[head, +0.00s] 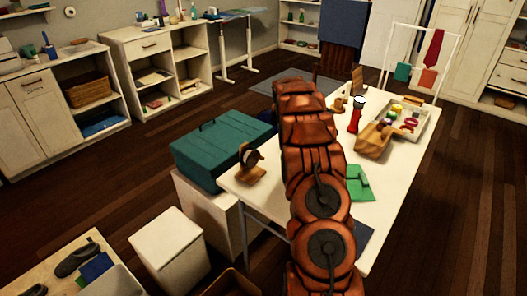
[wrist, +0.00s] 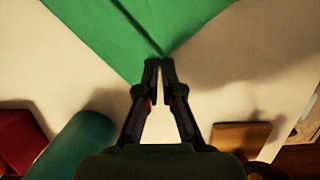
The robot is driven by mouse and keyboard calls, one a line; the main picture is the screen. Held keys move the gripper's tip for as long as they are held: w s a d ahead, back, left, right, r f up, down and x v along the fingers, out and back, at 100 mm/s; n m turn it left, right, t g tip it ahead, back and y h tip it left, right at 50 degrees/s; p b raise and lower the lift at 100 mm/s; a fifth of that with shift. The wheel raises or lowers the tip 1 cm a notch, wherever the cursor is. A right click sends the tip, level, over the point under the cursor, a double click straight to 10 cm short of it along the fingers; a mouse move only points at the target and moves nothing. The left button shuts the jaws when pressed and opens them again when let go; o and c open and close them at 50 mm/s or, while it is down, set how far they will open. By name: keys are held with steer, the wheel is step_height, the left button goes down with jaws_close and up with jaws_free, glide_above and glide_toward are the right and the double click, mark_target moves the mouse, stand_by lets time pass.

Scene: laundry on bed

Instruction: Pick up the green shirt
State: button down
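The green shirt (head: 360,187) lies on the white table (head: 408,178), partly hidden behind my arm in the head view. In the wrist view the green shirt (wrist: 150,22) fills the top middle, and its lower corner comes to my fingertips. My gripper (wrist: 160,64) has its two fingers drawn together at that corner, with a dark crease in the cloth running to the tips. It looks shut on the cloth's edge, though the pinch itself is small and dim. My gripper is hidden in the head view.
On the table are a red flashlight (head: 355,115), a wooden holder (head: 374,140), a white tray (head: 432,127) of small items and a headphone stand (head: 250,163). A teal box (head: 221,148) stands to the left. Dark floor is clear on the right.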

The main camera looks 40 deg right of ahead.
steer(key=shift+s+a+f+g, duration=0.15)
steer(key=shift+s+a+f, duration=0.05)
steer(key=shift+s+f, duration=0.35)
steer(key=shift+s+a+f+g, duration=0.2)
steer(key=shift+s+f, duration=0.25)
steer(key=shift+f, duration=0.15)
steer(key=shift+w+d+f+y, duration=0.1)
steer(key=shift+d+f+y, duration=0.2)
steer(key=shift+d, duration=0.1)
steer(key=shift+s+d+r, duration=0.3)
steer(key=shift+s+r, duration=0.1)
steer(key=shift+s, duration=0.3)
steer(key=shift+s+r, duration=0.15)
steer(key=shift+w+r, duration=0.25)
steer(key=shift+w, duration=0.1)
steer(key=shift+w+r, duration=0.1)
steer(key=shift+w, duration=0.05)
